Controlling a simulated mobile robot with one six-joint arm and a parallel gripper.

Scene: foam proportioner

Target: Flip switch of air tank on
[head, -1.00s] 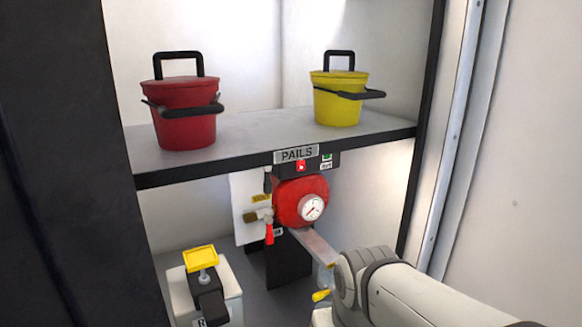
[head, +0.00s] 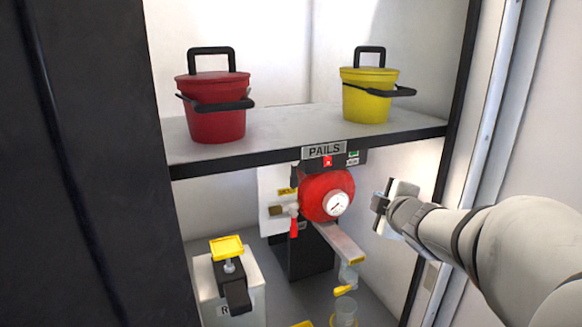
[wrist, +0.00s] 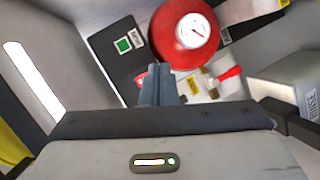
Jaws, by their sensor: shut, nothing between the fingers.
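The red air tank (head: 327,194) with a round white gauge (head: 337,203) sits below the shelf's front edge in the head view. A small red switch (head: 327,161) is on the dark panel above it, next to a green marker (head: 353,154). My gripper (head: 379,204) is to the right of the tank, apart from it. In the wrist view the shut, empty fingers (wrist: 160,84) point toward the panel. The tank (wrist: 184,38) and green marker (wrist: 123,45) show beyond them. The red switch (wrist: 141,79) is partly hidden by the fingers, so its position cannot be read.
A red pail (head: 214,107) and a yellow pail (head: 369,95) stand on the shelf (head: 290,133) above. A red-handled valve (head: 293,222) is left of the tank. A white box (head: 240,290) with a yellow-topped part stands lower left. The cabinet's right wall is close to my arm.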

